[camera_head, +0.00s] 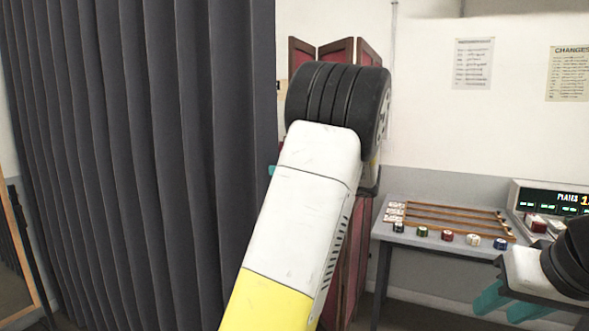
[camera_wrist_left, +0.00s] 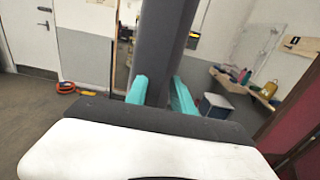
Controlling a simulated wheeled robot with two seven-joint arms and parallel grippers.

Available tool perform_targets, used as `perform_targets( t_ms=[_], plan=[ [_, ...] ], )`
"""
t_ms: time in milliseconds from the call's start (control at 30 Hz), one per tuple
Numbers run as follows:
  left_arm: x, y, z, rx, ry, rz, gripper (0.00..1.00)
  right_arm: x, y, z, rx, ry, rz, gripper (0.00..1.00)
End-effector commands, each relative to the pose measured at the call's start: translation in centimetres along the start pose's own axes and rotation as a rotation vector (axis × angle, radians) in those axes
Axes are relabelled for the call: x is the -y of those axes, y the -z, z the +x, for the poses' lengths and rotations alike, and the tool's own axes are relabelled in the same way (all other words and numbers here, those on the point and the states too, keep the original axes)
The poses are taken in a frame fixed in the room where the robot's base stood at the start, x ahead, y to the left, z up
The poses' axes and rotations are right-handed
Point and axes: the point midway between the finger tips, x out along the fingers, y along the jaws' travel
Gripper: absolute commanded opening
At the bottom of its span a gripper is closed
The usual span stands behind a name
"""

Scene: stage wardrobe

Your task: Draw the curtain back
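The dark grey pleated curtain (camera_head: 130,150) hangs over the left of the head view, its free edge beside my left arm. In the left wrist view, a narrow strip of the curtain (camera_wrist_left: 165,40) rises between the two teal fingers of my left gripper (camera_wrist_left: 160,88). The fingers stand apart, one on each side of the cloth; whether they press on it is not clear. In the head view my left arm hides nearly all of this gripper, with only a bit of teal showing. My right gripper (camera_head: 509,304) is at the lower right, fingers apart and empty.
A grey table (camera_head: 405,233) at the right carries a wooden rack (camera_head: 455,218), several small coloured items and a lit display box (camera_head: 550,200). A dark red folding screen (camera_head: 336,50) stands behind my left arm. A wooden frame (camera_head: 20,255) stands at the far left.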

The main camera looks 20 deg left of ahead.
Motion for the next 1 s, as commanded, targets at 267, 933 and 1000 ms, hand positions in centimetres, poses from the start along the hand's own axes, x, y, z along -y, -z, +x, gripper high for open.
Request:
perform_targets(
  t_ms=[267,933,1000],
  plan=[
    [-0.01,0.01,0.47,-0.001,0.0,0.0,0.29,0.0,0.0,0.0,0.0,0.0,0.0,0.36],
    [0.0,0.03,0.42,-0.001,0.001,0.0,0.0,0.0,0.0,0.0,0.0,0.0,0.0,0.36],
    [0.0,0.03,0.42,-0.001,0.001,0.0,0.0,0.0,0.0,0.0,0.0,0.0,0.0,0.36]
  ],
)
